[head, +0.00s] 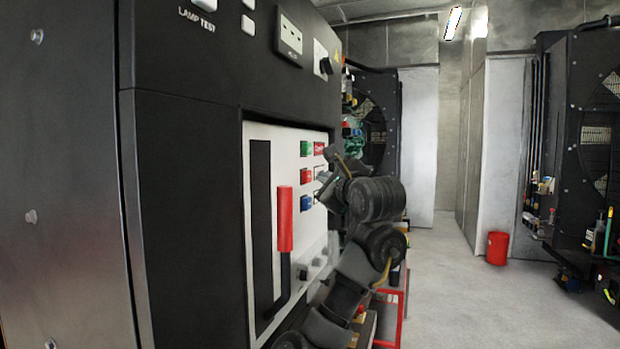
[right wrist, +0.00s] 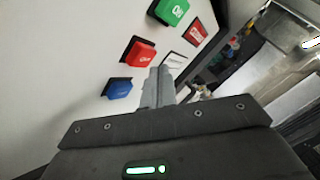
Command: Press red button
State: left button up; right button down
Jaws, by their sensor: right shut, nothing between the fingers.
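The red button (head: 306,175) sits on the white panel (head: 262,133) of the black cabinet, between a green button (head: 306,148) above and a blue button (head: 306,202) below. In the right wrist view the red button (right wrist: 140,54) is up and left of the fingertips, with the green button (right wrist: 171,11) and blue button (right wrist: 118,89) beside it. My right gripper (right wrist: 159,73) is shut and empty, its tips close to the panel, to the right of the red button. In the head view the right gripper (head: 324,190) is partly hidden by its own arm. My left gripper is not in view.
A red lever handle (head: 285,218) stands out from the panel left of the buttons. A red label (right wrist: 195,30) is beside the buttons. A red bucket (head: 497,248) stands on the open floor, and a black genset (head: 590,130) is at the right.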

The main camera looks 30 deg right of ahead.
dwell(0.9)
jog(key=shift+w+a+p, duration=0.25)
jog(key=shift+w+p, duration=0.05)
jog(key=shift+p, duration=0.55)
jog(key=shift+w+a+p, duration=0.25)
jog(key=shift+w+p, duration=0.2)
jog(key=shift+p, duration=0.55)
dwell(0.6)
jog(key=shift+s+d+b, duration=0.4)
jog(key=shift+s+b, duration=0.3)
jog(key=shift+b, duration=0.2)
